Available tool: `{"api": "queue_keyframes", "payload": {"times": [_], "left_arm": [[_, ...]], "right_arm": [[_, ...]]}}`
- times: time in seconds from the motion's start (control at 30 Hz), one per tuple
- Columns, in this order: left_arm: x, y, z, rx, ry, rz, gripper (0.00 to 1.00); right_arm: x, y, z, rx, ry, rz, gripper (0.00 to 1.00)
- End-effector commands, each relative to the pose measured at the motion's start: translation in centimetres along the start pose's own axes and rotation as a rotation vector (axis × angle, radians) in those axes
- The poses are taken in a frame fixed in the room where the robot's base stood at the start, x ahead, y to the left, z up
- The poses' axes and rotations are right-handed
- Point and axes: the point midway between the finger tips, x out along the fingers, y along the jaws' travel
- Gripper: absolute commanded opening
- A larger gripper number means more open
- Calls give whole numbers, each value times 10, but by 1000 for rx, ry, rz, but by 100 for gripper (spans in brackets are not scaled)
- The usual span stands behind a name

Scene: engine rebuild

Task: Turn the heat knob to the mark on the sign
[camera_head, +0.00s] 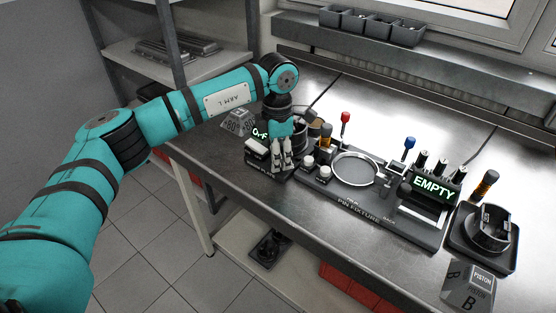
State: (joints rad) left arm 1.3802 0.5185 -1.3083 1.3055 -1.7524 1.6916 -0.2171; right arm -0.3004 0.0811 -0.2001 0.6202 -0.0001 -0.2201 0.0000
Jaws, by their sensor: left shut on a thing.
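My left gripper (283,165) points down at the front of the small dark heater unit (258,166) at the left end of the bench. Its fingers are shut on the heat knob, which they mostly hide. The knob's exact angle cannot be read. The heater's small display (260,134) is lit and partly covered; it seems to read OFF. A grey sign (236,123) with 60-degree lettering stands just left and behind the heater; its mark is too small to make out. My right gripper is out of view.
The pin fixture (345,204) with a round ring stands right of the gripper, close by. Red-topped (345,118) and blue-topped (409,144) tools stand behind it. An EMPTY display (434,188) and a dark holder (484,235) are further right.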

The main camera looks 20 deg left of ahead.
Motion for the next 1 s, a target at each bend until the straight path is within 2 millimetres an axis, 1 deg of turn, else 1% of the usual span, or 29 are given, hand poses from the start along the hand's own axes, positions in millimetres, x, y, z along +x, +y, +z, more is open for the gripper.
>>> {"api": "queue_keyframes", "payload": {"times": [0.1,0.3,0.77,0.8,0.97,1.0], "left_arm": [[-1,1,1,49,-2,2,0],[-1,1,1,94,-1,2,0],[-2,1,1,107,0,2,0],[-2,1,1,107,0,2,33],[-1,0,0,107,1,1,54],[-1,0,0,106,1,1,54]], "right_arm": [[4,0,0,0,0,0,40],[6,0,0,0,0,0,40],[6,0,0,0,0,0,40],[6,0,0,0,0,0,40],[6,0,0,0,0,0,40],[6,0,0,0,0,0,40]]}}
